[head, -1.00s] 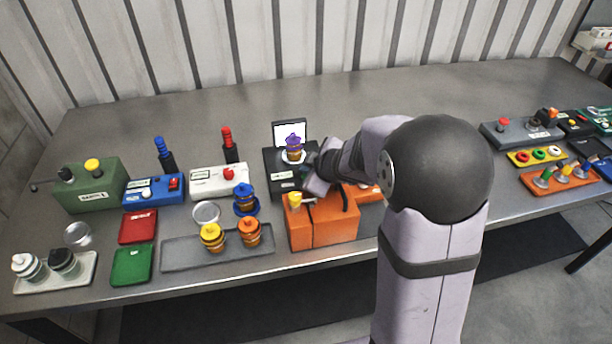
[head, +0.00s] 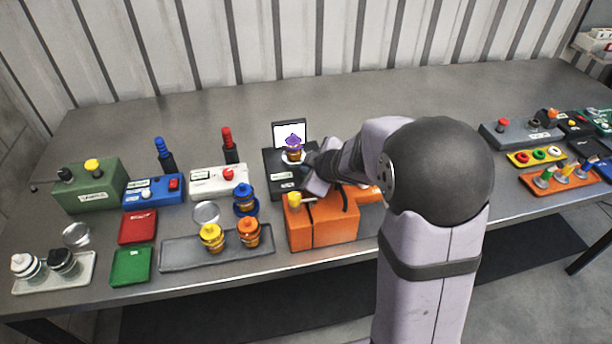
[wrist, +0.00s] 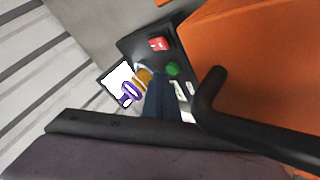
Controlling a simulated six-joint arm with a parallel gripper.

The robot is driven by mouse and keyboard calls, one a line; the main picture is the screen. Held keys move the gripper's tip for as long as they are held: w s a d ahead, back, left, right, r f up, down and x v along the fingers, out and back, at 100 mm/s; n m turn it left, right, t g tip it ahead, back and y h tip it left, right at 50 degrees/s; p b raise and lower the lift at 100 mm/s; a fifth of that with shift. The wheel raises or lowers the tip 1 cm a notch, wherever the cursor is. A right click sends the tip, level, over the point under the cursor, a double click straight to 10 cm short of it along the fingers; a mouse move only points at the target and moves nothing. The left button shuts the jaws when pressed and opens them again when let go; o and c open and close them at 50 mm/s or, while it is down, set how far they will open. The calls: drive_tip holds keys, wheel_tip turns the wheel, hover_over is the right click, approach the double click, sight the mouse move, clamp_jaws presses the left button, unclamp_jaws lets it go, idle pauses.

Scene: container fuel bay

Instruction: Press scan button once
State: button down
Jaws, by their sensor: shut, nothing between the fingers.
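The black scanner (head: 272,160) stands at the middle of the table with a lit white screen (head: 289,132). A purple-capped jar (head: 293,150) with an orange-brown body sits on its round white plate. The wrist view shows the scanner's top (wrist: 140,45) with a green button (wrist: 172,69) and a red rocker switch (wrist: 158,44). No label on the green button can be read. My gripper (wrist: 160,82) is shut and empty, its fingertips close beside the green button; I cannot tell whether they touch. In the head view my wrist and gripper hide the scanner's right side.
An orange machine (head: 322,220) with a black bent handle (wrist: 208,95) stands right beside my gripper. A grey tray (head: 190,252) with yellow and orange jars lies to the left. A white box (head: 213,183) with a red button is left of the scanner. The table behind is clear.

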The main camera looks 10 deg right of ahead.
drive_tip(key=shift+s+f+g+p, duration=0.35)
drive_tip(key=shift+f+p, duration=0.15)
drive_tip(key=shift+f, duration=0.1)
drive_tip(key=shift+w+r+p, duration=0.1)
drive_tip(key=shift+r+p, duration=0.45)
drive_tip(key=shift+p, duration=0.05)
wheel_tip(320, 180, up, 4)
drive_tip(key=p, duration=0.4)
drive_tip(key=shift+r, duration=0.2)
drive_tip(key=shift+w, duration=0.1)
